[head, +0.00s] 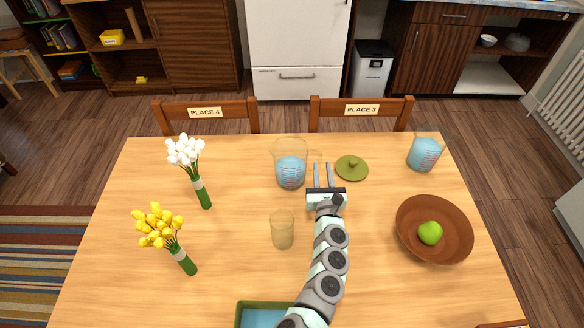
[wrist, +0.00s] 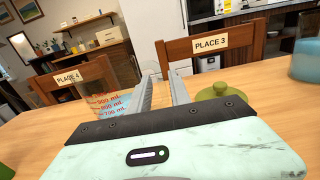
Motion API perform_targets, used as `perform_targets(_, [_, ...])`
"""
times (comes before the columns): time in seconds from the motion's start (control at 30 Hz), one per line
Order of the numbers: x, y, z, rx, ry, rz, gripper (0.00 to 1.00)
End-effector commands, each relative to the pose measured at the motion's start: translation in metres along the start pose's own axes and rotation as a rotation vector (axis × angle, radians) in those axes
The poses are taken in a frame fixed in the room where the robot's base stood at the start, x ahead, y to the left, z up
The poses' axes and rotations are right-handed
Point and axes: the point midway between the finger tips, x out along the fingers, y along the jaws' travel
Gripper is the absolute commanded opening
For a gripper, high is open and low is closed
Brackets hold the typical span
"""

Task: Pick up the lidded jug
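A clear glass jug (head: 290,168) with blue liquid stands at the far middle of the table, its handle towards the right. It shows with red volume marks in the wrist view (wrist: 106,104), left of the fingers. I see no lid on it. An olive-green lid with a knob (head: 351,169) lies flat on the table right of my gripper; it is also in the wrist view (wrist: 218,92). A second clear container of blue liquid (head: 424,154) stands at the far right, also without a visible lid. My gripper (head: 323,172) is open and empty, pointing away between jug and lid.
A brown bowl (head: 434,230) with a green apple (head: 430,233) is at right. White flowers (head: 190,165) and yellow flowers (head: 162,235) are at left. A green-rimmed tray (head: 240,315) is at the front. Two chairs (head: 361,110) stand beyond.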

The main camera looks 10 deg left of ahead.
Motion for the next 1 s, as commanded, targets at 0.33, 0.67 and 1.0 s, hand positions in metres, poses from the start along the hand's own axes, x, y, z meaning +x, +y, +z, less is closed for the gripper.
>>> perform_targets(0.33, [0.018, 0.002, -0.004, -0.002, 0.001, 0.004, 0.24])
perform_targets(0.67, [0.052, 0.003, -0.007, -0.005, 0.0, 0.003, 0.24])
perform_targets(1.0, [0.061, 0.002, -0.004, -0.002, 0.002, 0.0, 0.24])
